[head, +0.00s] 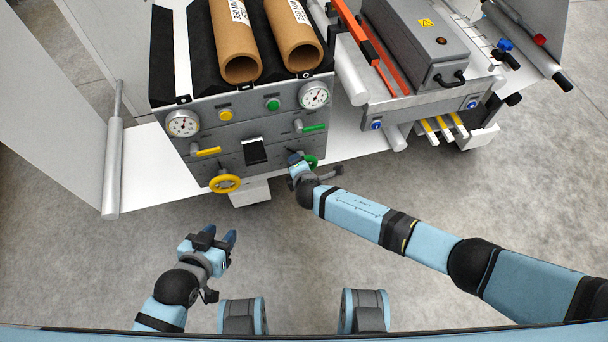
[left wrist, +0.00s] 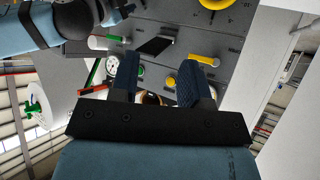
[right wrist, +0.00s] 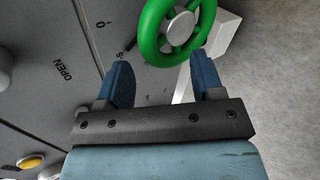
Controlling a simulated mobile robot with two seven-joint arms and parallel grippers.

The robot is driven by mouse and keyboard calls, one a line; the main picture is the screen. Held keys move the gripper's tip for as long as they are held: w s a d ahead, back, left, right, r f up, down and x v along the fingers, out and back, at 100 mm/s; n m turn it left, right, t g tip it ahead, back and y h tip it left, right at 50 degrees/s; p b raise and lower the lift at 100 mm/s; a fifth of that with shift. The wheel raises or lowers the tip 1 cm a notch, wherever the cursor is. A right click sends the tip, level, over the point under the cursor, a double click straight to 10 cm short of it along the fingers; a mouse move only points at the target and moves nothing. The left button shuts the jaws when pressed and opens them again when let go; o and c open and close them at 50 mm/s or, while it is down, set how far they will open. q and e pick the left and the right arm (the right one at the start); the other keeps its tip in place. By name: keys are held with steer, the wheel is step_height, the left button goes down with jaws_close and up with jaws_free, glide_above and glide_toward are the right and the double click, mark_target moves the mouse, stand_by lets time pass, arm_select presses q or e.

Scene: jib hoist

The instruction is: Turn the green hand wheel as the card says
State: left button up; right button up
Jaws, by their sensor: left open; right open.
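The green hand wheel (head: 312,162) is low on the right of the grey panel (head: 222,145), partly hidden by my right gripper (head: 295,162). In the right wrist view the green wheel (right wrist: 148,32) shows its spokes and pale hub, just beyond the open fingers (right wrist: 160,62); its lower rim lies between the tips. My left gripper (head: 220,238) is open and empty, below the panel. A small black plate (head: 255,150) is mid-panel; I cannot read any card text.
A yellow hand wheel (head: 225,183) is at the panel's lower left. Yellow (head: 206,152) and green (head: 314,128) levers and two gauges (head: 183,124) sit above. Cardboard tubes (head: 240,68) lie on top. A grey machine (head: 415,40) stands right. The floor in front is clear.

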arm_select(q)
steer(key=shift+s+r+p, duration=0.15)
steer(key=shift+r+p, duration=0.15)
steer(key=shift+p, duration=0.8)
arm_select(e)
steer(key=v, duration=1)
steer(key=shift+s+r, duration=0.25)
steer(key=shift+r, duration=0.1)
arm_select(q)
steer(key=shift+a+r, duration=0.1)
steer(key=shift+a, duration=0.1)
